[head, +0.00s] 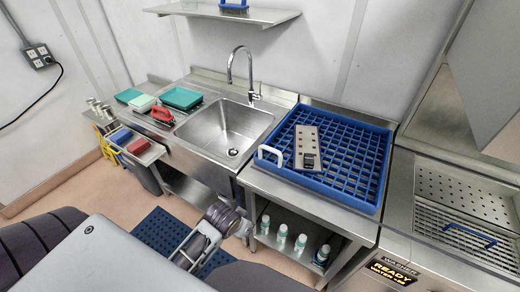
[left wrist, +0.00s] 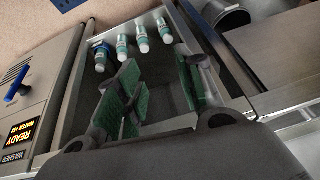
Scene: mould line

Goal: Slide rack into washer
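The blue grid rack (head: 345,170) sits on the steel table to the right of the sink. A white handle (head: 270,156) stands on its left side. My left gripper (head: 238,222) is low in front of the table, apart from the rack. In the left wrist view it (left wrist: 163,98) is open, green pads apart, nothing between them. My right gripper is not in view.
Several bottles (head: 282,235) stand on the shelf under the table. The sink (head: 225,130) with a tall faucet (head: 240,65) is left of the rack.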

